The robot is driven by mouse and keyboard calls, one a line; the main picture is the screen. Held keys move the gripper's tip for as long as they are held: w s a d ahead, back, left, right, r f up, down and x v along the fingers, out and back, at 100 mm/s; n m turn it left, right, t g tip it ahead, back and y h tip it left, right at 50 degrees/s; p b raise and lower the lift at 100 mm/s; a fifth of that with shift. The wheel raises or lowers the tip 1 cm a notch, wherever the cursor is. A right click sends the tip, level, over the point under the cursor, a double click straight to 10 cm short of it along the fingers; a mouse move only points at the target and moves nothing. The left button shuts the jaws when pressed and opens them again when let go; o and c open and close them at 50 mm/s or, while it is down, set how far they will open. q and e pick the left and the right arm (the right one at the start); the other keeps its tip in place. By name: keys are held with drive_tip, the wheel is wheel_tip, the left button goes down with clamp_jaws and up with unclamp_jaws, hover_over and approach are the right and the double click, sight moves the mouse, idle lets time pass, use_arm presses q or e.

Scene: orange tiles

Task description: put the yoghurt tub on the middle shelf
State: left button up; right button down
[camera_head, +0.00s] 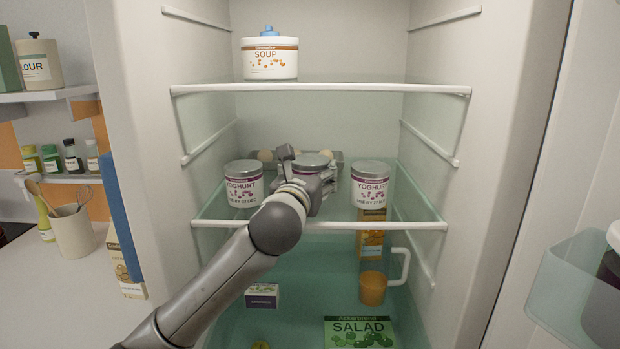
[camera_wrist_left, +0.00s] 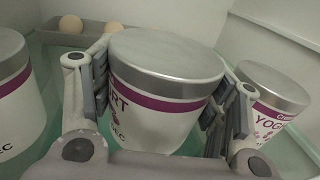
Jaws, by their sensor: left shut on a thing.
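My left arm reaches into the open fridge. My left gripper (camera_head: 308,183) is shut on a white yoghurt tub with a grey lid (camera_head: 312,161), at the middle shelf (camera_head: 330,225). In the left wrist view the held yoghurt tub (camera_wrist_left: 165,95) stands upright between both fingers. Whether its base touches the shelf is hidden by my gripper and arm. A second yoghurt tub (camera_head: 243,187) stands on the middle shelf to the left, and a third (camera_head: 370,188) to the right. My right gripper is not in view.
An egg tray (camera_head: 337,158) is behind the tubs. A soup tub (camera_head: 270,58) stands on the top shelf (camera_head: 330,88). Below are a salad box (camera_head: 358,333), a jug (camera_head: 374,287) and a small carton (camera_head: 262,296). The door bin (camera_head: 565,290) is at right.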

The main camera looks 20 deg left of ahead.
use_arm(q)
drive_tip(key=shift+f, duration=0.6)
drive_tip(key=shift+s, duration=0.1)
drive_tip(key=o, duration=1.3)
drive_tip(key=shift+f, duration=0.1)
drive_tip(key=s+b, duration=0.1)
drive_tip(key=s, duration=1.1)
drive_tip(key=shift+d, duration=0.45)
